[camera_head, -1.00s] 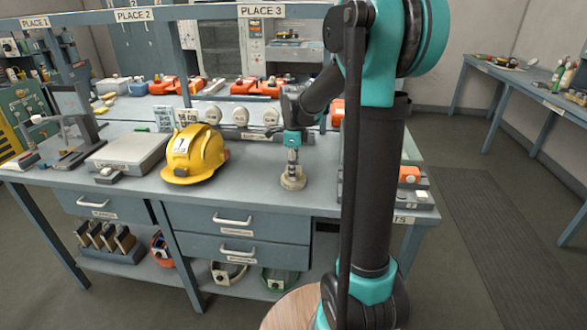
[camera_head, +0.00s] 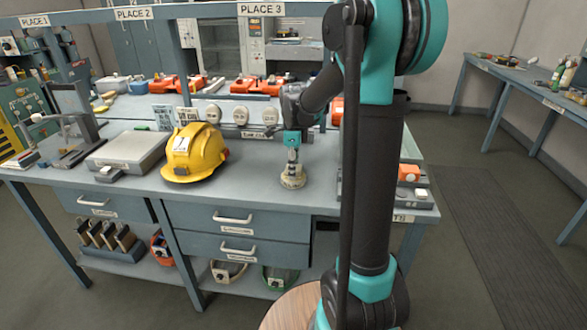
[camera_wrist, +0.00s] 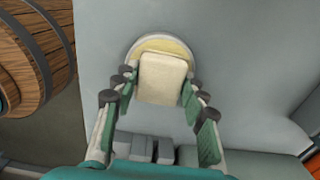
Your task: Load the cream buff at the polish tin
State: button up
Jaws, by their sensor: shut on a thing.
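The cream buff (camera_wrist: 162,78) is a pale rounded block, held between the fingers of my gripper (camera_wrist: 158,92) in the wrist view. The polish tin (camera_wrist: 150,43) is a round, shallow tin with a pale rim and yellowish contents. It lies right below the buff, which covers much of it. In the head view my gripper (camera_head: 292,166) points straight down over the tin (camera_head: 293,184) on the bench. Whether the buff touches the polish is hard to tell.
A yellow helmet (camera_head: 194,154) stands left of the tin on the bench (camera_head: 245,185). A grey flat box (camera_head: 125,150) lies further left. Round pale gauges (camera_head: 241,116) stand behind. A wooden barrel-like object (camera_wrist: 38,55) shows at the wrist view's left. The bench in front of the tin is clear.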

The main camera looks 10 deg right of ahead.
dwell(0.3)
jog(key=shift+r, duration=3.45)
jog(key=shift+s, duration=0.1)
